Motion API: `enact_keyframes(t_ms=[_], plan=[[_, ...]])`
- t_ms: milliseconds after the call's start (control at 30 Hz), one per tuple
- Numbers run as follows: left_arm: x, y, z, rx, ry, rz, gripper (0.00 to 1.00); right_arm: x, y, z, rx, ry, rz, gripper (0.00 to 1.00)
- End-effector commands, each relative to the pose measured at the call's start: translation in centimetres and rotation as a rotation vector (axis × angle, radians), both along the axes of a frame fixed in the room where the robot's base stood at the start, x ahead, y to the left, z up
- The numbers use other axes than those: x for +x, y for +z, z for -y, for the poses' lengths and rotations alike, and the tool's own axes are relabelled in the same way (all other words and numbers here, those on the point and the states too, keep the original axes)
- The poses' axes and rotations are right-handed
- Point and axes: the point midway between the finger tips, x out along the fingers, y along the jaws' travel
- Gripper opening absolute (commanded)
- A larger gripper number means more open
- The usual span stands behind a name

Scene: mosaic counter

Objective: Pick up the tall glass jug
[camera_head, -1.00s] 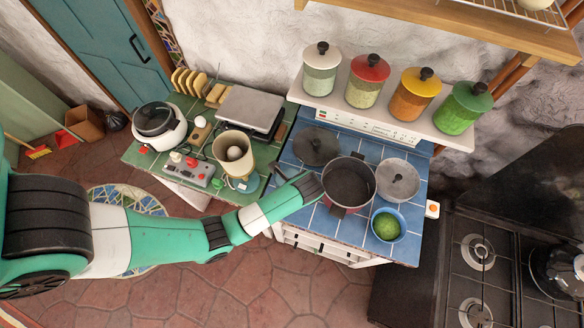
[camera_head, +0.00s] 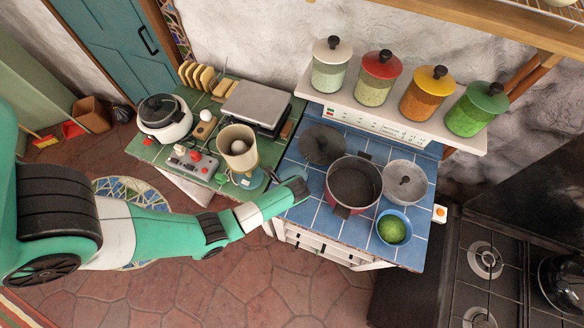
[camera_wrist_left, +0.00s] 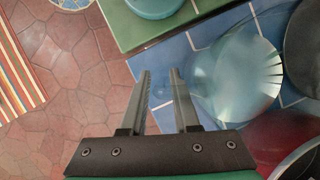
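The tall glass jug (camera_wrist_left: 232,82) is clear and bluish in the left wrist view, over the blue tiles right of my left gripper (camera_wrist_left: 161,72). Its pale, round end is toward the right. My left gripper is open, its two dark fingers apart with nothing solid seen between them. The right finger's tip overlaps the jug's left edge in the picture; I cannot tell whether they touch. In the head view my left gripper (camera_head: 301,184) is over the left front of the blue-tiled counter, and I cannot make out the jug clearly there. My right gripper is not in view.
A dark pot (camera_head: 353,184) stands just right of my left gripper on the blue-tiled counter (camera_head: 318,215). A blue bowl (camera_head: 394,226) with green contents is further right. A blender (camera_head: 238,150) stands left, on the green counter. A shelf with several jars (camera_head: 463,108) is behind.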

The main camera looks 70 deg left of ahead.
Motion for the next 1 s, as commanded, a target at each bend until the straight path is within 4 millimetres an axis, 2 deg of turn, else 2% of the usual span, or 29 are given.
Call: enact_keyframes(t_ms=[100, 267, 300, 1000], plan=[[0.00, 0.05, 0.01, 0.000, 0.000, 0.000, 0.29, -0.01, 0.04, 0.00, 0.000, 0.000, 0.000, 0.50], [0.01, 0.07, 0.02, 0.000, 0.000, 0.000, 0.02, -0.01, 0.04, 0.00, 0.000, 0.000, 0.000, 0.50], [0.01, 0.07, 0.02, 0.000, 0.000, 0.000, 0.00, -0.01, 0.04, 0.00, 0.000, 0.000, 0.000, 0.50], [0.02, 0.11, 0.01, 0.000, 0.000, 0.000, 0.00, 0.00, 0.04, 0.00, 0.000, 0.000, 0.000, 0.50]])
